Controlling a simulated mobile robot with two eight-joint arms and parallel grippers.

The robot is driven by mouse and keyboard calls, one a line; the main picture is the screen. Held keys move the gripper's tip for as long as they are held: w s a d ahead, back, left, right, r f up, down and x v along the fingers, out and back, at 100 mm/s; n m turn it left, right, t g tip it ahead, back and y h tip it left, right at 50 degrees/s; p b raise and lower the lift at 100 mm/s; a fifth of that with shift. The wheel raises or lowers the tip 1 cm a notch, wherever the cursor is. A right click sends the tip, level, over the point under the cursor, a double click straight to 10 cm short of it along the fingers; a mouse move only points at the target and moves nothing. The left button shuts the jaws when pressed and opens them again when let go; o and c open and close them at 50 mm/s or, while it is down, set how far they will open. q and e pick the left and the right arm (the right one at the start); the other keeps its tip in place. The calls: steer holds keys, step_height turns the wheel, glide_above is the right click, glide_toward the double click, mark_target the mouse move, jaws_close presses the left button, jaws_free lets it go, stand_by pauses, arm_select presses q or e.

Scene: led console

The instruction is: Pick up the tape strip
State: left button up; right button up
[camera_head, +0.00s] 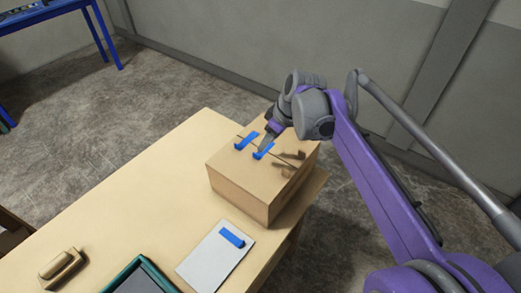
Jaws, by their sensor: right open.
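Several blue strips that look like tape are in view. Two blue strips (245,141) (263,151) lie on top of the wooden box, beside a thin dark line like a wire. A third blue strip (232,238) lies on a white sheet on the table. My right gripper (264,146) reaches down from the upper right and is open, right at the nearer strip on the box. Whether its fingers touch or surround that strip is too small to tell. My left gripper is not in view.
The wooden box (238,190) stands at the table's right edge. The white sheet (203,262) lies in front of it. A green-rimmed tray (112,285) and a tan block-like object (60,268) are at the lower left. The table's left middle (150,180) is clear.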

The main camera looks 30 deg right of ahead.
mark_target(257, 154)
steer(key=shift+w+a+f, duration=0.15)
steer(key=shift+a+f, duration=0.1)
steer(key=shift+f, duration=0.45)
steer(key=x, duration=0.5)
steer(key=shift+a, duration=0.2)
jaws_close()
stand_by(0.7)
